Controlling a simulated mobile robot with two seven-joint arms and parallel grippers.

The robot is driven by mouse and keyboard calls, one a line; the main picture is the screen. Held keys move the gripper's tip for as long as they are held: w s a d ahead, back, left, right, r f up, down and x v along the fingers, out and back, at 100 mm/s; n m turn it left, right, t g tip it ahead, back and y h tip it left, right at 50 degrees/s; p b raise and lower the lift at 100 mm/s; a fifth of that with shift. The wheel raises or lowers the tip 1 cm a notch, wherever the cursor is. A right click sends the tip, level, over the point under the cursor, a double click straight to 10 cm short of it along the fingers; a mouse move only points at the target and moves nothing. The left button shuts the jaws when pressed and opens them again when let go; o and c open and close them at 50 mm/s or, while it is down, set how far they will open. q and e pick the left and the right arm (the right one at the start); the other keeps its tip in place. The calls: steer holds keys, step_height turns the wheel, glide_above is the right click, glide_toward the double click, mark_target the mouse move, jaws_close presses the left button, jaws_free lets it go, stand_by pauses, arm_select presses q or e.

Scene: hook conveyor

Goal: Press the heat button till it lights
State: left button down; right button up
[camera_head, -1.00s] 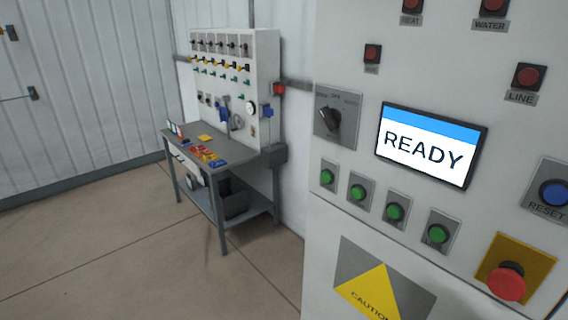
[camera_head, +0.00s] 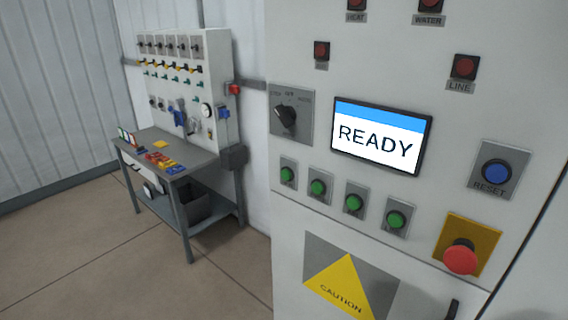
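A white control panel (camera_head: 300,225) fills the right half of the view. A red indicator labelled HEAT (camera_head: 356,4) sits at the top edge, partly cut off, and looks dark. A row of several green buttons runs below the screen, among them the leftmost green button (camera_head: 287,174) and the rightmost green button (camera_head: 396,219). I cannot read a label on any of them. The screen (camera_head: 377,142) reads READY. Neither of my grippers is in view.
A rotary switch (camera_head: 286,116) is left of the screen. A blue RESET button (camera_head: 497,172) and a red mushroom button (camera_head: 460,257) are at the right. A workbench (camera_head: 195,165) with a tool board stands left of the panel. Open floor lies front left.

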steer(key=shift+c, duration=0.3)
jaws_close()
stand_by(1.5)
